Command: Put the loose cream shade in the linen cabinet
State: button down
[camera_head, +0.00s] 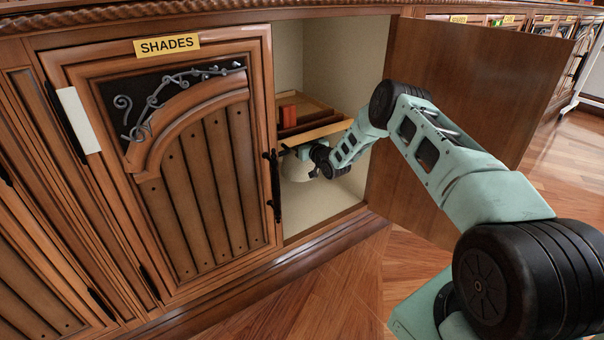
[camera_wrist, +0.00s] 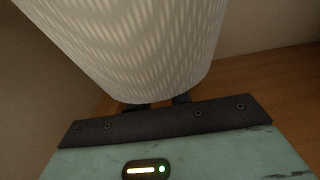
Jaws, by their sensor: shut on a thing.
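My gripper (camera_head: 303,152) reaches inside an open cabinet compartment (camera_head: 358,190), under a wooden shelf or tray. It is shut on the cream shade (camera_head: 297,169), which is partly hidden by my wrist and the cabinet's front edge. In the wrist view the pale, ribbed shade (camera_wrist: 140,45) fills the upper middle, and the dark fingertips of my gripper (camera_wrist: 157,103) meet its lower edge. The shade appears above the cabinet floor, but I cannot tell how far. No label reading linen shows on the open compartment.
A closed door (camera_head: 190,170) at left sits under a yellow SHADES label (camera_head: 167,44). The wooden tray (camera_head: 318,130) with red items (camera_head: 288,113) is just above my gripper. The wooden floor in front is clear.

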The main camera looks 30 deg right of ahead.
jog(key=b, duration=0.3)
send_over(294, 165)
jog(key=s, duration=0.5)
jog(key=f+b, duration=0.2)
jog(key=f, duration=0.1)
jog(key=f+b, duration=0.2)
jog(key=f, duration=0.2)
jog(key=shift+s+d, duration=0.1)
jog(key=shift+s, duration=0.1)
jog(key=shift+s+f+b, duration=0.1)
jog(key=shift+f+b, duration=0.1)
jog(key=shift+b, duration=0.35)
jog(key=shift+r, duration=0.2)
